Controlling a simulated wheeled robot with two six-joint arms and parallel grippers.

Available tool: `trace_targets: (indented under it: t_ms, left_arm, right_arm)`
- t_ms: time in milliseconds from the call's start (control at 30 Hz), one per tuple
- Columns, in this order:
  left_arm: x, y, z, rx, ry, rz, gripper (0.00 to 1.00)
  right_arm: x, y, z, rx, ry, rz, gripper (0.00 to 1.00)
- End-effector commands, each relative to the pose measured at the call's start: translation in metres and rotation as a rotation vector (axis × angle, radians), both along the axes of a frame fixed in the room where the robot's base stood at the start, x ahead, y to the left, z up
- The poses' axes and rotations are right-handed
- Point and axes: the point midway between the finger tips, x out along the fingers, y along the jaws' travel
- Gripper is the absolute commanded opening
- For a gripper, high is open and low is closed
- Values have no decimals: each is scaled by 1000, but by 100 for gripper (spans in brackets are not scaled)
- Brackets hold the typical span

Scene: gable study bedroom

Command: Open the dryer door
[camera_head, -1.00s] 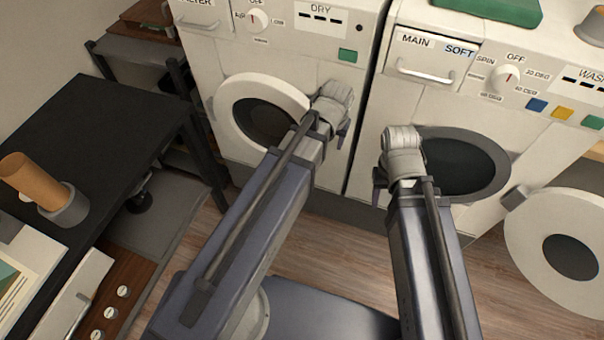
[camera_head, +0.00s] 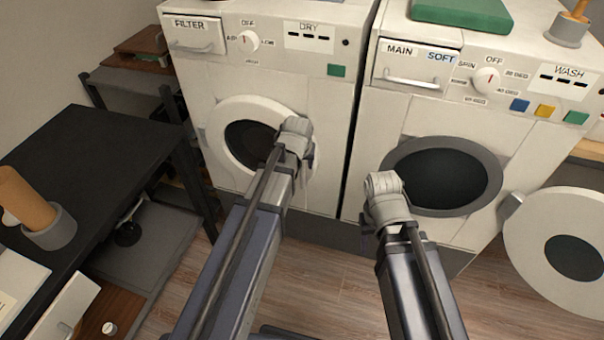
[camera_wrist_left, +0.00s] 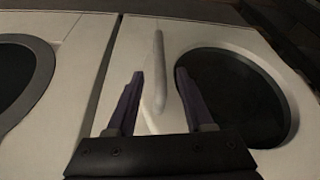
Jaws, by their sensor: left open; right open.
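The dryer (camera_head: 225,75), marked DRY, stands left of the washer. Its round white door (camera_head: 220,116) with a dark window looks shut. My left gripper (camera_head: 303,158) is in front of the door's right edge; my wrist partly hides it. In the left wrist view, my left gripper (camera_wrist_left: 158,72) is open. A pale upright handle (camera_wrist_left: 158,60) shows between its two fingers, with a dark window (camera_wrist_left: 235,95) to the right. I cannot tell whether the fingers reach around the handle. My right gripper (camera_head: 372,215) is open and empty in front of the washer.
The washer (camera_head: 380,140) has its round door (camera_head: 540,220) swung open to the right. A black desk (camera_head: 85,135) with a cup holder (camera_head: 50,230) stands at the left. A green item (camera_head: 462,14) lies on the washer. Wood floor (camera_head: 320,270) shows in front.

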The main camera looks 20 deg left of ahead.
Motion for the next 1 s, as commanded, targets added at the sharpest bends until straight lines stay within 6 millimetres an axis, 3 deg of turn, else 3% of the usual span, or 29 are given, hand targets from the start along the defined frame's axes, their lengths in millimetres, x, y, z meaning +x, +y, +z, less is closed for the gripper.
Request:
trace_targets:
  t_ms: [600, 1000]
  left_arm:
    - [26, 4, -67, 0, 1, -1, 52]
    - [28, 5, -69, 0, 1, -1, 50]
  right_arm:
    - [0, 0, -67, 0, 0, 0, 50]
    - [0, 0, -69, 0, 0, 0, 50]
